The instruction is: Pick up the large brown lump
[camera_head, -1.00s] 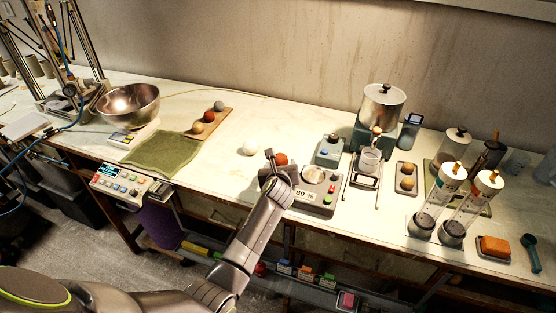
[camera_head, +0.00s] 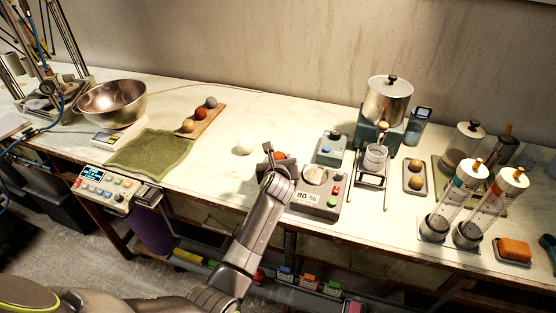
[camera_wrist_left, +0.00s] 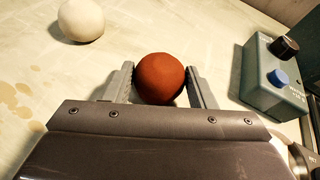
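The brown lump is a reddish-brown ball (camera_head: 279,155) on the white worktop, partly hidden by my left gripper in the head view. In the left wrist view the ball (camera_wrist_left: 161,78) sits between the two grey fingers, with only narrow gaps showing at its sides. My left gripper (camera_head: 277,161) is low at the worktop with its fingers apart, one on each side of the ball. I see no clear grip on it. My right gripper is not in view.
A pale ball (camera_head: 244,146) lies just left of the brown one. A grey device with a display (camera_head: 314,190) and a blue-buttoned box (camera_head: 331,148) stand close on the right. A green mat (camera_head: 150,152) and a board with several balls (camera_head: 205,120) are farther left.

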